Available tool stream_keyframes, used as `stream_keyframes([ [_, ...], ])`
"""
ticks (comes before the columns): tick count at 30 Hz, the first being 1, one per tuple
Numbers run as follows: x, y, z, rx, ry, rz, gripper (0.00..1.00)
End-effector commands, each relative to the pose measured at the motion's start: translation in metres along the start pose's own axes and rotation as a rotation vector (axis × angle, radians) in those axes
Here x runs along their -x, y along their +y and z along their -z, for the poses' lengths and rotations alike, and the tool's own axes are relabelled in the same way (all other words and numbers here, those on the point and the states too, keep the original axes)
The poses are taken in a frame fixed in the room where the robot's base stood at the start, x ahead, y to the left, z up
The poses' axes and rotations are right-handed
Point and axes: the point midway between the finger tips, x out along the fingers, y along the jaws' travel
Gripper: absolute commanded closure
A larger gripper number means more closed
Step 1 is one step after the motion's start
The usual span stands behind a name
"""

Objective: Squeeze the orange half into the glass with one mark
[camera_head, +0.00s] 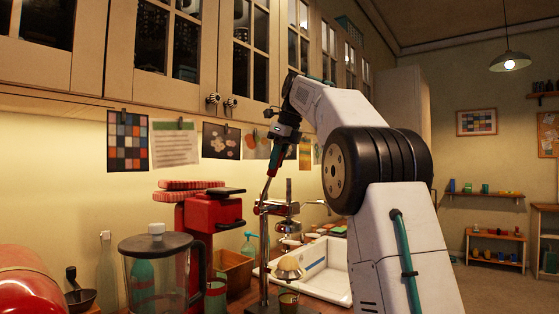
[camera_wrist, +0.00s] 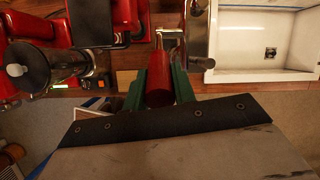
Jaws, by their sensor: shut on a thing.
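A metal lever juicer (camera_head: 264,240) stands on the counter. Its lever has a red handle (camera_wrist: 160,88), and my gripper (camera_wrist: 160,92) is shut on it with green fingers on both sides. In the head view my gripper (camera_head: 277,158) points down at the raised lever. The metal press head (camera_head: 288,209) hangs well above a pale rounded piece (camera_head: 288,269), which may be the orange half, on the juicer's lower holder. A small glass (camera_head: 288,299) stands below that holder. Its marks and contents are too small to tell.
A blender (camera_head: 155,265) and a red appliance (camera_head: 212,225) stand left of the juicer. A white sink (camera_head: 325,270) lies to the right and also shows in the wrist view (camera_wrist: 265,45). Wall cabinets (camera_head: 150,50) hang close above my arm. Another greenish cup (camera_head: 215,297) stands near the blender.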

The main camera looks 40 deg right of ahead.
Motion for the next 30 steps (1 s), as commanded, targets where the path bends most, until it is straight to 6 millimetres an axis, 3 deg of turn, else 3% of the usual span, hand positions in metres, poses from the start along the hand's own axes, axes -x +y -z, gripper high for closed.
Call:
stream_keyframes([
  [1,0.001,0.0,-0.003,0.003,-0.01,0.004,0.71],
  [3,0.001,0.0,-0.003,0.003,-0.009,0.004,0.52],
  [14,0.005,-0.002,0.0,-0.001,-0.007,0.004,0.52],
  [24,0.052,-0.003,-0.001,0.0,-0.009,0.006,0.52],
  [30,0.069,-0.004,-0.001,0.0,-0.008,0.004,0.52],
])
